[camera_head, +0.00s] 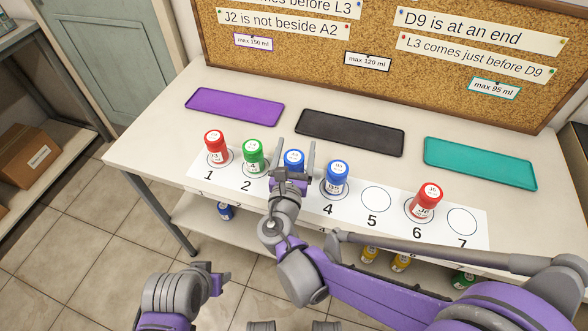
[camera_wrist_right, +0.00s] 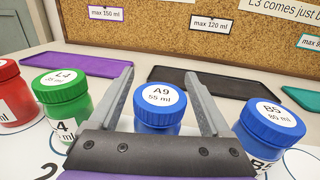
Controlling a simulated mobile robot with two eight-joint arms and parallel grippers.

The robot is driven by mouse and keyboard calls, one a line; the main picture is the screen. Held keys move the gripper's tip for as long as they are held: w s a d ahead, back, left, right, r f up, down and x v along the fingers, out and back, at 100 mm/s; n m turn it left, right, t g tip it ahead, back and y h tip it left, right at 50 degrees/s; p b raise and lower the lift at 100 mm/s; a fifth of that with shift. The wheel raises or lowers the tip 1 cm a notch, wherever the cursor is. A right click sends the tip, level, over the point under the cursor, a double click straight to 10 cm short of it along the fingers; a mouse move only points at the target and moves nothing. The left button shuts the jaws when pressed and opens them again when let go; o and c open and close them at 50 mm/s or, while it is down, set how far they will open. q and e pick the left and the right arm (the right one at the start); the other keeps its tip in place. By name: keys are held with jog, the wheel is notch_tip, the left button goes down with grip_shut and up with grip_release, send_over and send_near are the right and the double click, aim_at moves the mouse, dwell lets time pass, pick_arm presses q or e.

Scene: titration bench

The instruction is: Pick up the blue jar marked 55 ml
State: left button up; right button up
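The blue jar marked A9, 55 ml (camera_wrist_right: 158,108), stands upright on the numbered white strip, at the third spot. In the head view this blue jar (camera_head: 293,160) shows partly behind my right gripper (camera_head: 293,155). My right gripper is open, with one finger on each side of the jar in the right wrist view (camera_wrist_right: 160,95); whether the fingers touch it cannot be told. The jar's lower part is hidden by the gripper. My left gripper (camera_head: 205,278) is low at the front, away from the table; its opening is unclear.
A green jar (camera_head: 253,155) stands left of the blue jar, and another blue jar (camera_head: 336,178) close to its right. Red jars stand at spots 1 (camera_head: 215,147) and 6 (camera_head: 426,201). Purple (camera_head: 235,106), black (camera_head: 349,132) and teal (camera_head: 480,164) trays lie empty behind. Spots 5 and 7 are empty.

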jog(key=c, duration=1.2)
